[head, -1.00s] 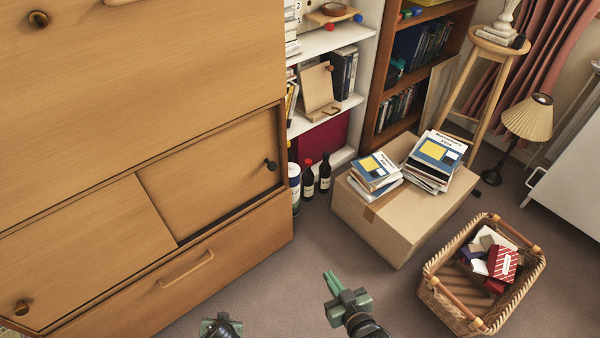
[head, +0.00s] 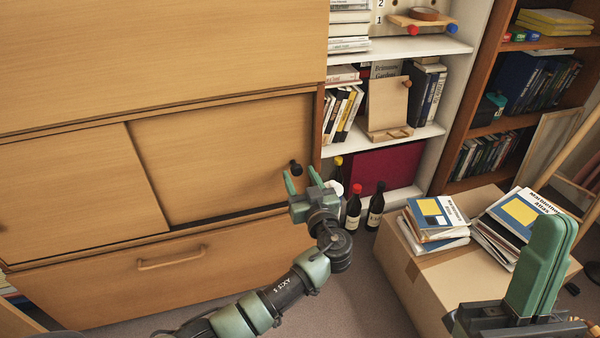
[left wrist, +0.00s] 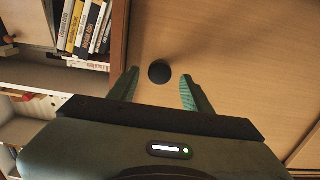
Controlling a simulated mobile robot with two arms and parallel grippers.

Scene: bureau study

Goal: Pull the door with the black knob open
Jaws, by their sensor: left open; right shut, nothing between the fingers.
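The wooden door (head: 220,155) with a small round black knob (head: 295,167) is the right-hand panel of the cabinet's low compartment. The knob is near the door's right edge. My left gripper (head: 301,177) is open just in front of the knob. In the left wrist view the black knob (left wrist: 160,72) shows between and slightly beyond the two green fingers of my left gripper (left wrist: 159,85); I see no finger touching it. My right gripper (head: 550,235) is shut and empty at the lower right, over the cardboard box area.
A drawer with a wooden handle (head: 172,259) lies below the door. A white bookshelf (head: 425,47) and dark bottles (head: 354,207) stand right of the cabinet. A cardboard box (head: 405,265) with books stands on the carpet close to my right gripper.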

